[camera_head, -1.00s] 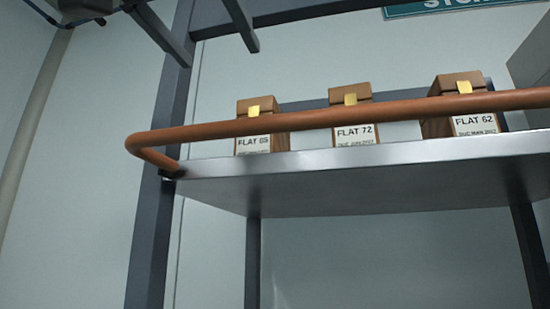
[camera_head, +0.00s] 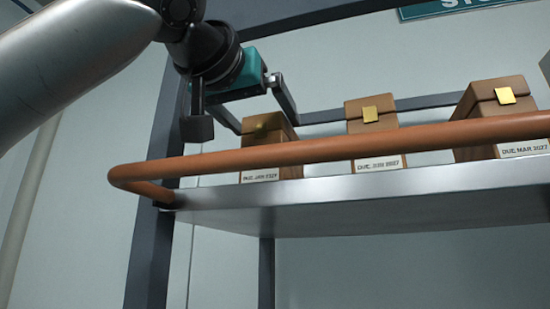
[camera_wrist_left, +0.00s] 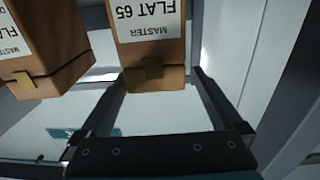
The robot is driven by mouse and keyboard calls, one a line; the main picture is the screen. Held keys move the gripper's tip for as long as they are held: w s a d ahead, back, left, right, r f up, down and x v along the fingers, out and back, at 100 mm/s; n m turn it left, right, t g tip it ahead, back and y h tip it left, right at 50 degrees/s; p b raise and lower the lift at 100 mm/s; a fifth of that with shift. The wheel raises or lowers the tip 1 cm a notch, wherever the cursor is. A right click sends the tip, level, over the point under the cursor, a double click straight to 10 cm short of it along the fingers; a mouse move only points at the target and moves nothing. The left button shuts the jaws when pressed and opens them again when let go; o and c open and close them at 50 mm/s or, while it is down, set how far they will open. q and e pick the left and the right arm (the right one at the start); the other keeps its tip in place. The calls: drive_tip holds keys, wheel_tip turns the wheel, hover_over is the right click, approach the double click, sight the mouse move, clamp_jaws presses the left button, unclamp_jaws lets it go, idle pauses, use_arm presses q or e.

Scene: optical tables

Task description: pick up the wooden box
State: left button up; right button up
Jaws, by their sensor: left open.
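Three brown wooden boxes with gold clasps and white labels stand in a row on a metal shelf (camera_head: 330,208): a left box (camera_head: 282,129), a middle box (camera_head: 383,119) and a right box (camera_head: 480,108). My left gripper (camera_head: 245,122) is open by the left box, at its upper front. In the wrist view the left box, labelled FLAT 65 (camera_wrist_left: 165,52), appears upside down beyond and between the spread fingers (camera_wrist_left: 160,82). I cannot tell whether they touch it. A neighbouring box (camera_wrist_left: 55,35) shows at left there. My right gripper is not in view.
An orange-brown rail (camera_head: 330,151) runs along the shelf's front, crossing in front of the boxes, and bends back at the left end. A dark upright post (camera_head: 150,230) stands at the shelf's left. Gaps separate the boxes.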

use_arm(q)
drive_tip(key=p+x, duration=0.1)
drive_tip(key=x, duration=0.2)
drive_tip(key=shift+w+d+f+p, duration=0.1)
drive_tip(key=shift+w+d+p, duration=0.2)
drive_tip(key=shift+w+d+f, duration=0.1)
drive_tip(key=shift+w+d, duration=0.1)
drive_tip(key=shift+w, duration=0.4)
drive_tip(key=shift+c, duration=0.2)
clamp_jaws()
